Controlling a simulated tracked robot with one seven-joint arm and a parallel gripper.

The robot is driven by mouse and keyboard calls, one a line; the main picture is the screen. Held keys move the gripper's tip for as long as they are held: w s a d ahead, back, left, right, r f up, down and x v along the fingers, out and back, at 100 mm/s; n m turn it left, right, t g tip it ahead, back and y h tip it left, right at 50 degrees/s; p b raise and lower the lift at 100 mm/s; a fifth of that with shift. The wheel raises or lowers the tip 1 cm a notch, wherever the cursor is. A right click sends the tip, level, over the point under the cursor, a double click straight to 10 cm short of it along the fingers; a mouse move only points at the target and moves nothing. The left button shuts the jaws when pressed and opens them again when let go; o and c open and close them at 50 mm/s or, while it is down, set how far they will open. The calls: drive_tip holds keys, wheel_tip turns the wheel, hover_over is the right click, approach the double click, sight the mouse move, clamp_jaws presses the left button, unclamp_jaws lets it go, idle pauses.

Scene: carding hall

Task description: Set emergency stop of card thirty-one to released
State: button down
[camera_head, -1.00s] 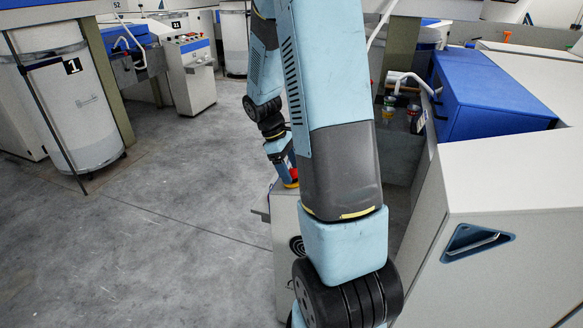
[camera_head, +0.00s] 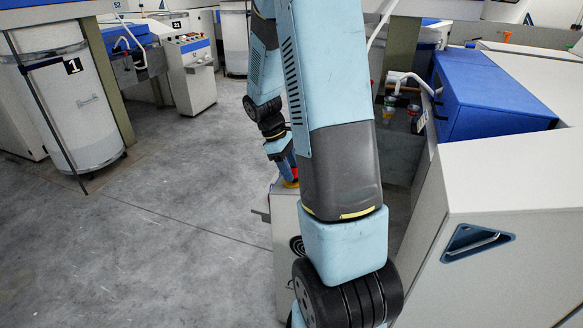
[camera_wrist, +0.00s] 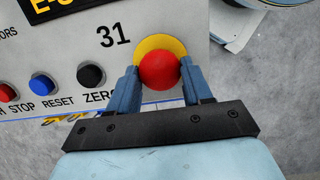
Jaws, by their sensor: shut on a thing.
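The emergency stop is a red mushroom button (camera_wrist: 159,71) on a yellow disc (camera_wrist: 152,45), beside the number 31 on a pale control panel (camera_wrist: 72,38) in the wrist view. My gripper (camera_wrist: 160,78) has one finger on each side of the red button and is shut on it. In the head view my arm hides most of the panel's cabinet (camera_head: 286,245). A bit of red and yellow shows at the fingertips there. I cannot tell whether the button is pressed in or out.
A red button (camera_wrist: 7,92), a blue button (camera_wrist: 42,84) and a black button (camera_wrist: 91,75) sit left of the emergency stop. A blue-lidded machine (camera_head: 490,95) stands close on the right in the head view. Grey floor (camera_head: 165,200) is clear on the left.

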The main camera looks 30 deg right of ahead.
drive_tip(key=shift+v, duration=0.75)
drive_tip(key=shift+d+r, duration=0.1)
drive_tip(key=shift+d, duration=0.05)
drive_tip(key=shift+c, duration=2.4)
unclamp_jaws()
drive_tip(key=v, duration=1.3)
drive_tip(key=shift+r, duration=0.25)
drive_tip(key=shift+w, duration=0.1)
